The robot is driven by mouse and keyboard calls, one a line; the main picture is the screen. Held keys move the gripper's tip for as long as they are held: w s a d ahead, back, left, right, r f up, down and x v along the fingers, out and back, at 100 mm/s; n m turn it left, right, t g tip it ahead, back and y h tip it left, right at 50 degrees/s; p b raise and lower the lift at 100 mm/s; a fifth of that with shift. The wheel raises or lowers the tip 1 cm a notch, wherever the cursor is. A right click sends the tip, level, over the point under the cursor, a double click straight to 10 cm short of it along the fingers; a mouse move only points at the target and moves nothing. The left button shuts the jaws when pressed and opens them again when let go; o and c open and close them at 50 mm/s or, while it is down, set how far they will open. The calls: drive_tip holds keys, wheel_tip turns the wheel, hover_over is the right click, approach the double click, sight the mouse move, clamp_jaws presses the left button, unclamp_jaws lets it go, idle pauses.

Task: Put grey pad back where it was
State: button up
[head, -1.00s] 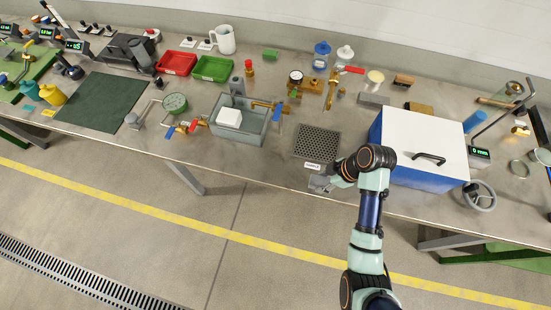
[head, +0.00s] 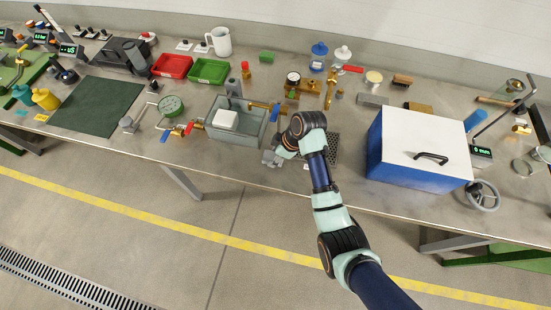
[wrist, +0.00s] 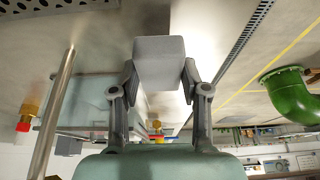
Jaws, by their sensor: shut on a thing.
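The grey pad (wrist: 159,60) is a plain, box-shaped grey piece in the wrist view. My gripper (wrist: 160,78) is shut on it, with one finger on each side. In the head view my gripper (head: 272,157) is near the front edge of the bench, just right of the grey tub. The pad is too small there to tell apart from the fingers. I cannot tell from the head view how high it is above the bench.
The grey tub (head: 214,136) holds a white block (head: 228,119). The perforated plate (head: 334,152) is partly hidden behind my arm. The blue box (head: 392,168) with a white lid stands to the right. The dark green mat (head: 97,104) lies bare at the left.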

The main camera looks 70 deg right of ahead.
wheel_tip(320, 180, down, 2)
drive_tip(key=shift+f, duration=0.1)
drive_tip(key=o, duration=1.2)
drive_tip(key=shift+f, duration=0.1)
drive_tip(key=p+v, duration=0.2)
drive_tip(key=v, duration=1)
